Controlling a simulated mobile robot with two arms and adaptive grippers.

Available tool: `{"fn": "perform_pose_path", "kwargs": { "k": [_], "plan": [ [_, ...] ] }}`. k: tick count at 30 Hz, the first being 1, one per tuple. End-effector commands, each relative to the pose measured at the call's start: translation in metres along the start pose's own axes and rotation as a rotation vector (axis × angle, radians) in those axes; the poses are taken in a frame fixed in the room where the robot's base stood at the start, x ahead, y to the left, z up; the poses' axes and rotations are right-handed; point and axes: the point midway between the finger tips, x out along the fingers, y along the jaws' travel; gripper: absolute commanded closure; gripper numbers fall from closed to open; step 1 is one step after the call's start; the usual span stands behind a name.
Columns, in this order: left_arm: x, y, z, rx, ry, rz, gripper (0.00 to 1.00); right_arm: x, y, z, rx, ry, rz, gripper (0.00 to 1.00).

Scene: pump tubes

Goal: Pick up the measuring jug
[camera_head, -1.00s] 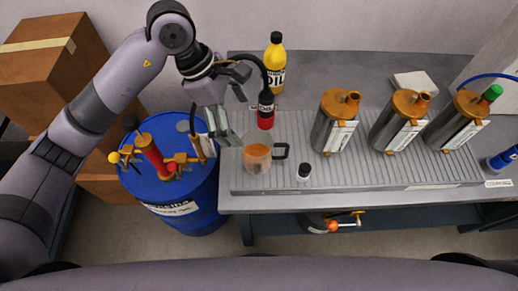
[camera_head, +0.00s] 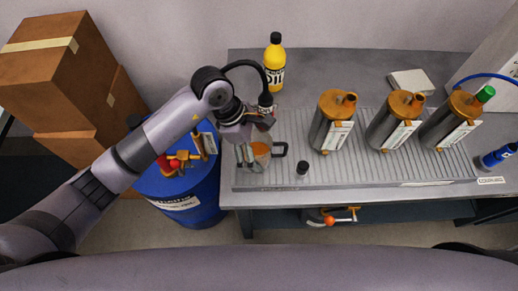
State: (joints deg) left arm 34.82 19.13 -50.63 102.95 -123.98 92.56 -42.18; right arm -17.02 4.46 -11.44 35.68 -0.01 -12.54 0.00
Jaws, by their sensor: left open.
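The measuring jug (camera_head: 261,150) is clear with orange contents and a dark handle on its right side. It stands at the left end of the ribbed tray (camera_head: 340,180) on the bench. My left gripper (camera_head: 246,157) is open at the jug's left side, and its fingers and wrist hide part of the jug. I cannot tell whether the fingers touch it or whether one is behind it. My right gripper is not in view.
A yellow oil bottle (camera_head: 274,62) is behind. Several metal canisters (camera_head: 330,125) stand to the right. A blue drum (camera_head: 190,205) is left of the bench. Brown boxes (camera_head: 60,80) are at the far left.

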Motion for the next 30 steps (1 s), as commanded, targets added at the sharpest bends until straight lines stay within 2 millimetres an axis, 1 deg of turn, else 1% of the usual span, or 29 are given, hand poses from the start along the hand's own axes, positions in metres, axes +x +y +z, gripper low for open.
{"fn": "perform_pose_path", "kwargs": {
  "k": [4, 27, 30],
  "plan": [
    [0.0001, 0.0, -0.0001, 0.0, 0.0, 0.0, 0.12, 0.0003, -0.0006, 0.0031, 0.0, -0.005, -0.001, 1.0],
    [-0.0004, 0.0, -0.0002, 0.0, 0.0, 0.0, 0.63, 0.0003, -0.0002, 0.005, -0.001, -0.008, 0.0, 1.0],
    [-0.0005, 0.0001, -0.0001, 0.0, -0.001, 0.0, 0.64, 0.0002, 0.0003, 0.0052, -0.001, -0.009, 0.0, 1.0]
  ]
}}
